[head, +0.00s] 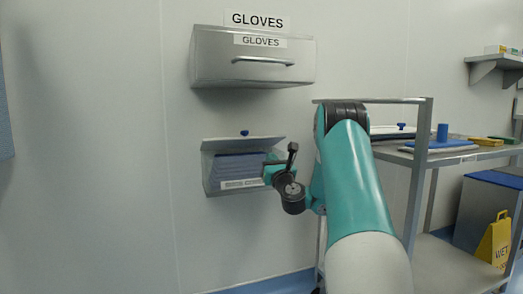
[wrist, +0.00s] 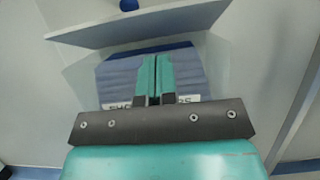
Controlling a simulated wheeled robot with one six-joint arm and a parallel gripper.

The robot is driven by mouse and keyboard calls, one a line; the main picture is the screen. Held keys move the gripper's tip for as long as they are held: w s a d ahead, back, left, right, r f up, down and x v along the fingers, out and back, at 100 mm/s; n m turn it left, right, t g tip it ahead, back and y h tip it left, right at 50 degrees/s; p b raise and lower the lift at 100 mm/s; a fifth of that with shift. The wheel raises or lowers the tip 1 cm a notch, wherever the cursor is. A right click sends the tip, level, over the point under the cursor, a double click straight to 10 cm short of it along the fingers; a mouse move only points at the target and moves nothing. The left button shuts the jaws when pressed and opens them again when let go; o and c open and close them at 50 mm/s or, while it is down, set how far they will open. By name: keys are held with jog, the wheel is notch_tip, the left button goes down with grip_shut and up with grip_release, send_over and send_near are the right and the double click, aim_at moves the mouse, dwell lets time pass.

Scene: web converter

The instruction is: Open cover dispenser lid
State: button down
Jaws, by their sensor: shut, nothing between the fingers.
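The cover dispenser (head: 207,180) is a grey box on the wall, below the glove dispenser. Its grey lid (head: 222,144) appears tilted up, its front edge raised above the box, and also shows in the wrist view (wrist: 100,34). A blue knob (head: 244,133) shows just above the lid's upper edge. Blue folded covers (head: 240,167) and a white label show below the lid. My gripper (wrist: 157,60) is shut and empty. Its fingertips point at the covers, below the lid; whether they touch anything is unclear. In the head view my wrist hides the box's right side.
A closed glove dispenser (head: 215,65) with a bar handle is above. A metal shelf rack (head: 420,155) stands to the right, close to my arm, holding blue and yellow items. A yellow wet-floor sign (head: 494,243) is at the far right.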

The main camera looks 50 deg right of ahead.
aim_at(259, 139)
jog(key=p+x, duration=0.4)
jog(key=p, duration=0.1)
jog(key=p+x, duration=0.4)
jog(key=p, duration=0.1)
jog(key=shift+w+a+r, duration=0.1)
jog(key=shift+w+r, duration=0.05)
jog(key=shift+r, duration=0.15)
jog(key=shift+w+d, duration=0.3)
jog(key=shift+w, duration=0.1)
jog(key=shift+r+p, duration=0.1)
jog(key=shift+p, duration=0.3)
